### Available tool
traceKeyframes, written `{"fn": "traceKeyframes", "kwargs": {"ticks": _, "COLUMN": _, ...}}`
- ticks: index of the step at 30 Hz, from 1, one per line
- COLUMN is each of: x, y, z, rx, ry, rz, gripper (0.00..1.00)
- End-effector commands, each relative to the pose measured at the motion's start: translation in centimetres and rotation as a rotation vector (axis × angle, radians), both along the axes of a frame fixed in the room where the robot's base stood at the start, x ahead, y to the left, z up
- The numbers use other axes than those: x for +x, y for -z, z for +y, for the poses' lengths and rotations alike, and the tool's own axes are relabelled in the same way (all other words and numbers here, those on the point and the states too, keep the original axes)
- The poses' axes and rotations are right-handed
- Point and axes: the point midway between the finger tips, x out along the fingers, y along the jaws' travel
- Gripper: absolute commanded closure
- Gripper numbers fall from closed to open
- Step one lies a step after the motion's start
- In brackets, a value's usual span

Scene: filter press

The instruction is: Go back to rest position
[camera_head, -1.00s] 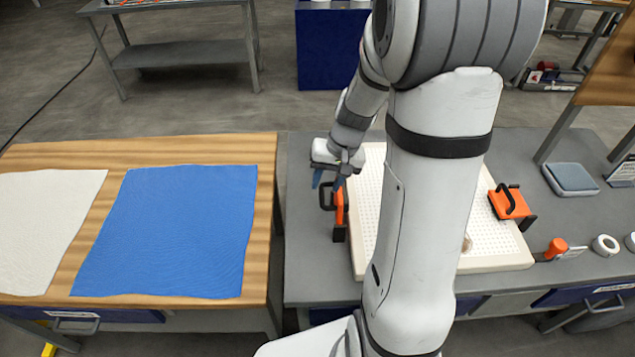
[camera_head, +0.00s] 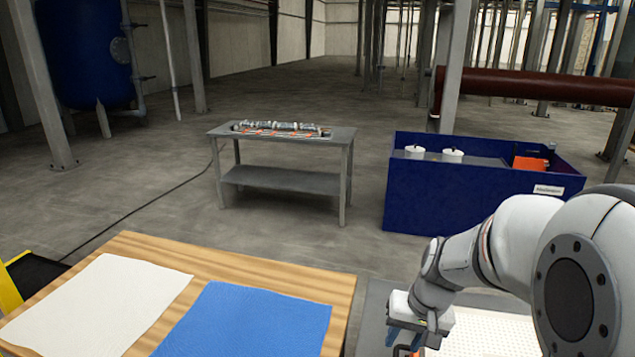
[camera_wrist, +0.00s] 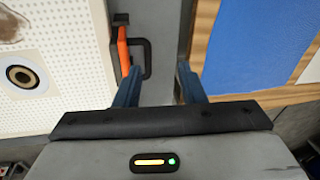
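My gripper (camera_wrist: 158,88) is open in the wrist view, with its two blue fingers apart and nothing between them. In the head view my gripper (camera_head: 405,340) is at the bottom, above the grey bench by the white perforated plate (camera_head: 485,335). The plate also shows at the left of the wrist view (camera_wrist: 75,55), with a round black-and-cream port in it. An orange clamp with a black handle (camera_wrist: 124,50) is at the plate's edge, beyond the fingers and apart from them.
A wooden table (camera_head: 255,268) holds a white cloth (camera_head: 95,305) and a blue cloth (camera_head: 250,322). A grey table (camera_head: 285,180) with tubular parts and a blue bin (camera_head: 440,190) stand farther back. Open floor lies between them.

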Motion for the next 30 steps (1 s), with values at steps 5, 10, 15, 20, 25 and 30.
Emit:
{"fn": "traceKeyframes", "kwargs": {"ticks": 5, "x": -4.3, "y": -4.4, "z": 1.8, "rx": -0.081, "ry": -0.078, "rz": -0.077, "gripper": 0.64}}
{"fn": "traceKeyframes", "kwargs": {"ticks": 10, "x": -8.1, "y": -6.8, "z": 2.6, "rx": -0.151, "ry": -0.126, "rz": -0.139, "gripper": 0.64}}
{"fn": "traceKeyframes", "kwargs": {"ticks": 15, "x": -10.4, "y": -7.9, "z": 2.7, "rx": -0.193, "ry": -0.148, "rz": -0.178, "gripper": 0.64}}
{"fn": "traceKeyframes", "kwargs": {"ticks": 20, "x": -11.1, "y": -8.1, "z": 2.7, "rx": -0.207, "ry": -0.152, "rz": -0.189, "gripper": 0.64}}
{"fn": "traceKeyframes", "kwargs": {"ticks": 25, "x": -11.1, "y": -8.1, "z": 2.7, "rx": -0.208, "ry": -0.152, "rz": -0.188, "gripper": 0.64}}
{"fn": "traceKeyframes", "kwargs": {"ticks": 30, "x": -11.1, "y": -8.1, "z": 2.7, "rx": -0.207, "ry": -0.153, "rz": -0.188, "gripper": 0.64}}
